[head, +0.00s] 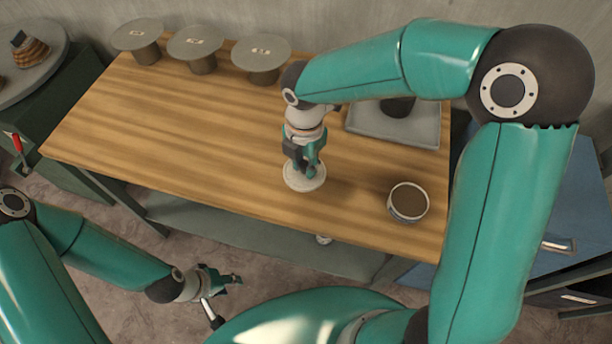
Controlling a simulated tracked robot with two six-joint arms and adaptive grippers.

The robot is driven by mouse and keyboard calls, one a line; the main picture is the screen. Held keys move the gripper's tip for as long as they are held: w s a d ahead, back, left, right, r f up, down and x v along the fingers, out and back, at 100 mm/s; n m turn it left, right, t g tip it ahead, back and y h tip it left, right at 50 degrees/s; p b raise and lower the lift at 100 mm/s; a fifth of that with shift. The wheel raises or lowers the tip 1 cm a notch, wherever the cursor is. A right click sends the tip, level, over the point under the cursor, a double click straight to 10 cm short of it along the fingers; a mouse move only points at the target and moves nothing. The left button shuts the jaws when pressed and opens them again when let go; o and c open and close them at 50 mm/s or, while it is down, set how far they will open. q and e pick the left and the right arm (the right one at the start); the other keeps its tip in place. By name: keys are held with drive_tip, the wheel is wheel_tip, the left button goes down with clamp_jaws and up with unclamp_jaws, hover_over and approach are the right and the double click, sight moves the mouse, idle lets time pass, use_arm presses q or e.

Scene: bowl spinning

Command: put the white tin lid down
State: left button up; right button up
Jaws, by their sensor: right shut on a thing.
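The white tin lid (304,179) is a pale round disc at the front middle of the wooden table. My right gripper (310,172) points down at it and is shut on its middle. The lid is on or just above the tabletop; I cannot tell which. The gripper hides the lid's centre. My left gripper (232,279) hangs low in front of the table, over the floor, away from the lid; whether its fingers are open is too small to tell.
A bowl with brown content (408,202) stands right of the lid. A grey tray (395,127) with a dark thing lies behind it. Three round-topped grey stands (262,55) line the back edge. The table's (180,130) left and middle are clear.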

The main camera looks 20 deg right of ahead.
sight(305, 178)
drive_tip(key=shift+f, duration=3.05)
drive_tip(key=shift+f, duration=0.15)
drive_tip(key=o, duration=0.9)
drive_tip(key=shift+o, duration=0.2)
drive_tip(key=shift+r, duration=0.2)
wheel_tip(305, 178, up, 12)
